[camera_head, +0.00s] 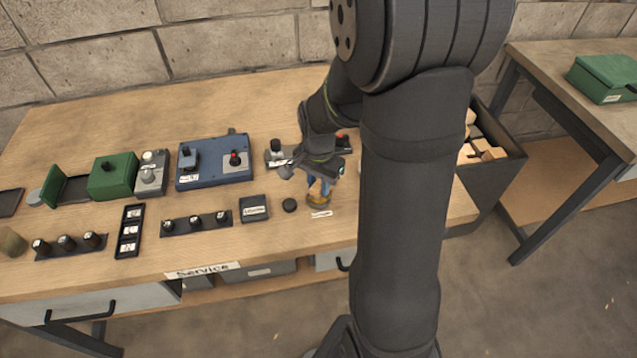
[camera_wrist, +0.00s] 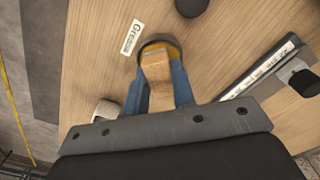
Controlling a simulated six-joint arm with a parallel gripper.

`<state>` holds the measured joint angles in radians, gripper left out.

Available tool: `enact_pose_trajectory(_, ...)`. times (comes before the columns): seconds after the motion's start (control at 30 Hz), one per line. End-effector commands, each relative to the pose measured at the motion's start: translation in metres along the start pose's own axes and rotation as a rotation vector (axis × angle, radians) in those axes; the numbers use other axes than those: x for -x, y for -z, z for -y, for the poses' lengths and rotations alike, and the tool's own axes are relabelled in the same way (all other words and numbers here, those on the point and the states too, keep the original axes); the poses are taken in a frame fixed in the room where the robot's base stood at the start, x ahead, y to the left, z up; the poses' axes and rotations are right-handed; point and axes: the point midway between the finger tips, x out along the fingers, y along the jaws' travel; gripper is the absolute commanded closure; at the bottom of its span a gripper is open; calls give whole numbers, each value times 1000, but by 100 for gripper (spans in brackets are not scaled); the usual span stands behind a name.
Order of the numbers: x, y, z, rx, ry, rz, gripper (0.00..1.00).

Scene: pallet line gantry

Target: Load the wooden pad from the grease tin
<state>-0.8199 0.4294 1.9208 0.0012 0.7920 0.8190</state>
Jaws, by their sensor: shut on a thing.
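My gripper (camera_head: 319,184) is shut on the wooden pad, with its blue fingers (camera_wrist: 160,90) on either side of it. The wooden pad (camera_wrist: 156,68) is a pale block that points away from the wrist in the wrist view. The grease tin (camera_wrist: 175,48) is a small dark round tin with yellow-amber grease, and the pad's far end overlaps it. In the head view the tin (camera_head: 316,203) sits near the bench's front edge, right under my gripper. The pad hides part of the tin, and I cannot tell whether the two touch.
A printed label (camera_wrist: 132,37) lies beside the tin. A round black knob or cap (camera_head: 289,205) and a dark labelled box (camera_head: 254,209) stand left of it. A blue fixture (camera_head: 214,162) is farther back. A dark bin (camera_head: 507,165) with wooden blocks is at the right.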

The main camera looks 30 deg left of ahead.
Motion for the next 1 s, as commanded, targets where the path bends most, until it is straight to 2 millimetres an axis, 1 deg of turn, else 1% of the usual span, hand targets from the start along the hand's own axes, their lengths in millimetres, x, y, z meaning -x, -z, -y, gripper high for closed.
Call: enact_pose_trajectory(1.0,-9,0,0,0,0,0,95)
